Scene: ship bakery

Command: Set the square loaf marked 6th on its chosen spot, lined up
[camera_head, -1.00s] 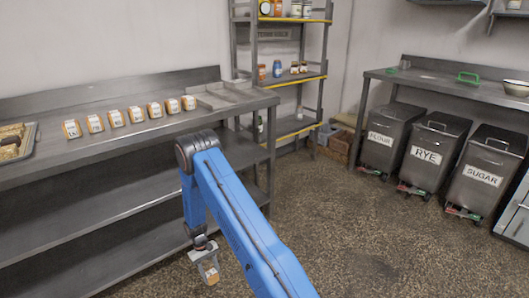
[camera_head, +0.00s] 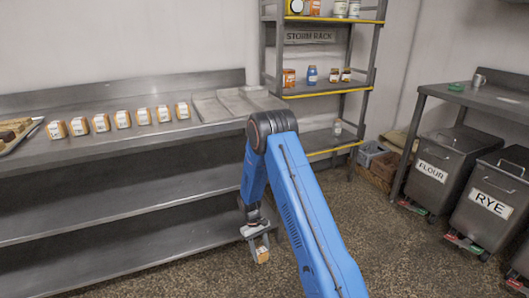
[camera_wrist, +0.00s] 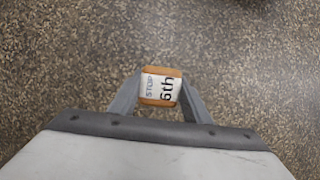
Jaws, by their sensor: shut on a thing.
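My gripper (camera_head: 260,245) is shut on the square loaf marked 6th (camera_head: 262,255). It hangs low over the floor, in front of the steel table. In the wrist view the loaf (camera_wrist: 161,86) sits between the two fingers, and its white label reads "6th" with smaller letters beside it. A row of several similar labelled loaves (camera_head: 123,119) stands on the table top. To the right of the row lies a shallow grey metal tray (camera_head: 215,106) with no loaf visible on it. The chosen spot cannot be told from these frames.
The steel table (camera_head: 160,139) has lower shelves. A tray of bread (camera_head: 20,133) is at its left end. The storm rack (camera_head: 325,90) with jars stands behind. Flour (camera_head: 435,170) and rye (camera_head: 490,205) bins stand at the right. Open floor lies between.

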